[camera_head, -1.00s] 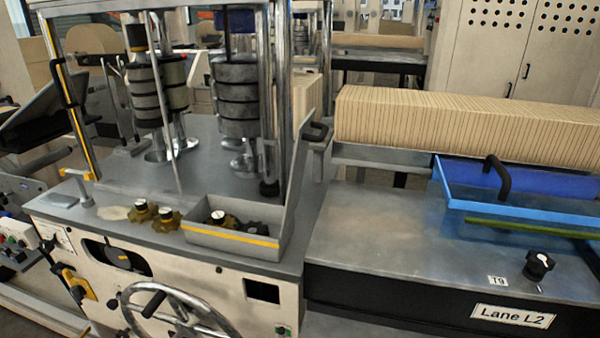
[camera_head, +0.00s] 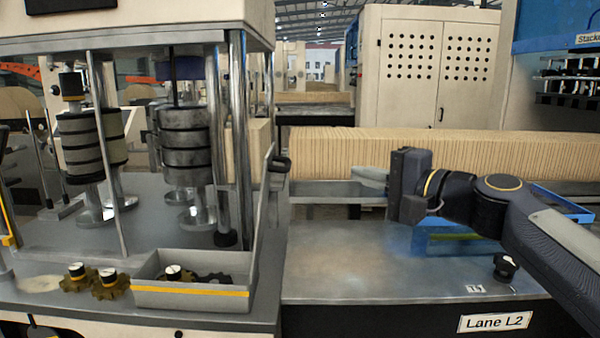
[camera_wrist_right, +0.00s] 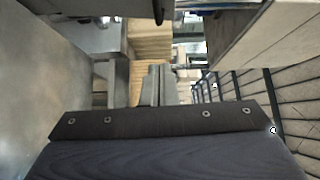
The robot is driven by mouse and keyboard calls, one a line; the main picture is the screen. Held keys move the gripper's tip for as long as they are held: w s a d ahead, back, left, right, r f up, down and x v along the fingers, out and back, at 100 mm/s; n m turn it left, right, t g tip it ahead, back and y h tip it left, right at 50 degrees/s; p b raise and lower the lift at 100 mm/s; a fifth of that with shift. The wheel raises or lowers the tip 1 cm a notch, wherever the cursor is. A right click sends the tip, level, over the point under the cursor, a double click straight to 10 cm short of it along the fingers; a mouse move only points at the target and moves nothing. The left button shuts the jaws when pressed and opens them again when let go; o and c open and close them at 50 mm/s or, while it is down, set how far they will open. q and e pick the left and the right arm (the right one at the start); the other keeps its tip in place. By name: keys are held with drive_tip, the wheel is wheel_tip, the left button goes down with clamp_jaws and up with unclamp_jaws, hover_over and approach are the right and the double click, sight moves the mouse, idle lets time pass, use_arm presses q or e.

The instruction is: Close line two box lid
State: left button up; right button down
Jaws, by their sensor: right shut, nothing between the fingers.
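The open grey box (camera_head: 190,297) with a yellow stripe stands on the left machine's metal top. A white-capped knob and dark toothed parts lie inside it. Its lid (camera_head: 264,215) stands up, nearly edge-on, at the box's right side. A black handle (camera_head: 280,164) sticks out to the right near the lid's top. My right gripper (camera_head: 362,176) is shut and empty, to the right of the handle and apart from it, above the Lane L2 table. Its fingers also show in the right wrist view (camera_wrist_right: 154,86). My left gripper is not in view.
Brass knobs (camera_head: 108,285) sit left of the box. Metal posts (camera_head: 240,140) rise behind the lid. A long row of kraft sheets (camera_head: 400,146) runs behind my right gripper. A blue tray (camera_head: 560,204) is partly hidden by my arm. The Lane L2 tabletop (camera_head: 350,265) has bare room.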

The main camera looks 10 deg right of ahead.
drive_tip(key=w+a+p, duration=0.2)
drive_tip(key=w+a, duration=0.6)
drive_tip(key=shift+w+a+f+p, duration=0.15)
drive_tip(key=shift+w+f+p, duration=0.1)
drive_tip(key=shift+p, duration=0.15)
